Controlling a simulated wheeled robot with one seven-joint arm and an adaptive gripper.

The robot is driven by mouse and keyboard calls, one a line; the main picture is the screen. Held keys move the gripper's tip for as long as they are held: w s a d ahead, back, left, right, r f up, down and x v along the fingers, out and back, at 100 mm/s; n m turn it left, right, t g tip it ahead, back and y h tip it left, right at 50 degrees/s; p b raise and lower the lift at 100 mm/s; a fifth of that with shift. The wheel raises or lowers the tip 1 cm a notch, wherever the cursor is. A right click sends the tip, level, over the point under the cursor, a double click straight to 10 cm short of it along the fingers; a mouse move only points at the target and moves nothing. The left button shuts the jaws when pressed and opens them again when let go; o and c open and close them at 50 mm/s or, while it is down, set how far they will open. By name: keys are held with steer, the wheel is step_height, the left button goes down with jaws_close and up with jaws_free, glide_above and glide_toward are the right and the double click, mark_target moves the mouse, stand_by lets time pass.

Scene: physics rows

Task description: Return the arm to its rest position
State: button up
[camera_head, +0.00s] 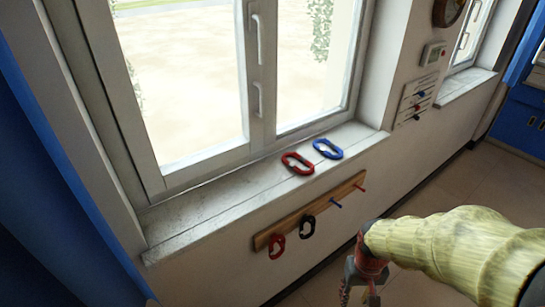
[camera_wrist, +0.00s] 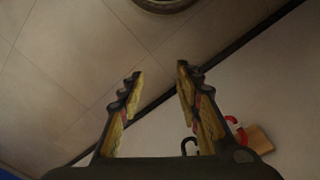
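My gripper (camera_head: 360,291) hangs at the lower right of the head view, in front of the wall and below the wooden peg rail (camera_head: 318,211). In the wrist view my gripper (camera_wrist: 160,71) has its two fingers apart with nothing between them. A red ring (camera_head: 277,247) and a black ring (camera_head: 308,227) hang at the left part of the rail. A blue peg (camera_head: 335,204) and a red peg (camera_head: 360,187) on it are bare. The wrist view shows the red ring (camera_wrist: 236,130), a dark ring (camera_wrist: 189,146) and the rail's end (camera_wrist: 261,140), partly hidden by my gripper.
A red ring (camera_head: 297,164) and a blue ring (camera_head: 327,149) lie on the window sill (camera_head: 220,204). A small panel with pegs (camera_head: 416,100) and a thermostat (camera_head: 433,53) are on the wall. Tiled floor (camera_head: 490,198) lies open at right, before a blue cabinet (camera_head: 520,120).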

steer(key=s+a+r+t, duration=0.1)
steer(key=s+r+t, duration=0.2)
steer(key=r, duration=0.9)
steer(key=s+a+r+t+p, duration=0.1)
steer(key=s+a+r+t, duration=0.1)
steer(key=r, duration=0.9)
steer(key=shift+s+a+r+t, duration=0.2)
steer(key=shift+s+r+t, duration=0.2)
steer(key=shift+s, duration=0.2)
